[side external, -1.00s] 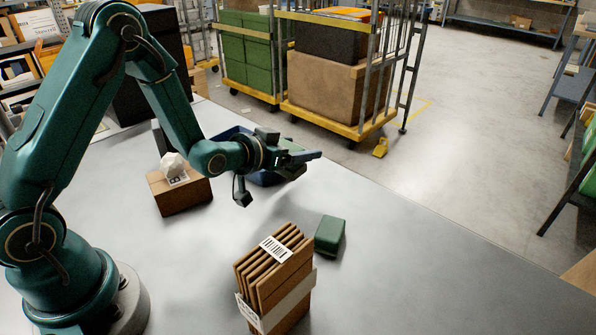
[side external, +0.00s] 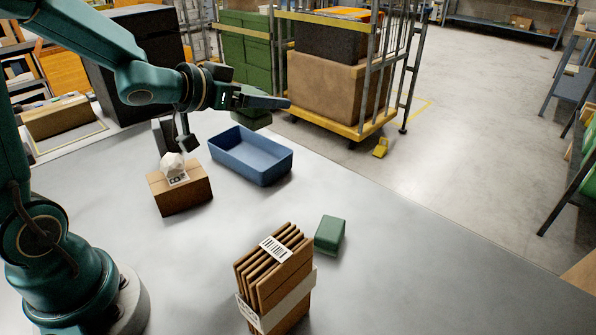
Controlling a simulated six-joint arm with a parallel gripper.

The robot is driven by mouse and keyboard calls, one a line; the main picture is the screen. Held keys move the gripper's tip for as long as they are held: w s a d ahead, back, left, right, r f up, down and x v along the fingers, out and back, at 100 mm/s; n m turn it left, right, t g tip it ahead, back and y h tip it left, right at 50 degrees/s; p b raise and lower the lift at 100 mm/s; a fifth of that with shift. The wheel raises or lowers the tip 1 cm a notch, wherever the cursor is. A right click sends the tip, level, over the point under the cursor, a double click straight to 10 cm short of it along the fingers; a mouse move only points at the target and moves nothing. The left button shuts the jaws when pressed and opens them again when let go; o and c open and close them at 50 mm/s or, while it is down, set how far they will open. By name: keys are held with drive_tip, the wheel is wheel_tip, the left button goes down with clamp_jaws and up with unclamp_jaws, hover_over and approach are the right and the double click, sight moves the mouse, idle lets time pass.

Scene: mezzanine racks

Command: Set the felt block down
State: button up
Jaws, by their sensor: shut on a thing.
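My gripper (side external: 262,102) is shut on a dark green block (side external: 250,120), which appears to be the felt block. The fingers hide its upper part. My gripper holds it in the air, above and behind the blue tray (side external: 238,170) as the picture shows it. The blue tray stands on the grey table and looks empty. A second green block (side external: 329,234) sits on the table at right of centre, apart from my gripper.
A brown box (side external: 180,195) with a white crumpled lump (side external: 172,163) on top stands left of the tray. A strapped stack of cardboard (side external: 273,280) stands in front. A loaded cart (side external: 335,95) is beyond the table edge. The table's right part is clear.

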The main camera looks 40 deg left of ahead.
drive_tip(key=shift+s+d+r, duration=0.5)
drive_tip(key=shift+s+d, duration=1.35)
drive_tip(key=shift+s, duration=1.85)
drive_tip(key=w+d+r+m+g+h, duration=0.4)
drive_tip(key=w+d+m+h, duration=0.45)
drive_tip(key=d, duration=0.35)
drive_tip(key=shift+s+d+f+m+g+h, duration=0.8)
drive_tip(key=shift+s+d+f+m+g, duration=0.65)
drive_tip(key=shift+d+f, duration=1.85)
drive_tip(key=shift+s+d+f+m+g+h, duration=0.95)
drive_tip(key=shift+d+f+m+g, duration=0.75)
drive_tip(key=shift+d+f, duration=1.55)
drive_tip(key=shift+s+d+f+m+g+h, duration=0.6)
drive_tip(key=shift+s+d+f+m+g, duration=0.95)
drive_tip(key=shift+d+f, duration=1.7)
drive_tip(key=shift+w+f, duration=0.1)
drive_tip(key=shift+f, duration=0.1)
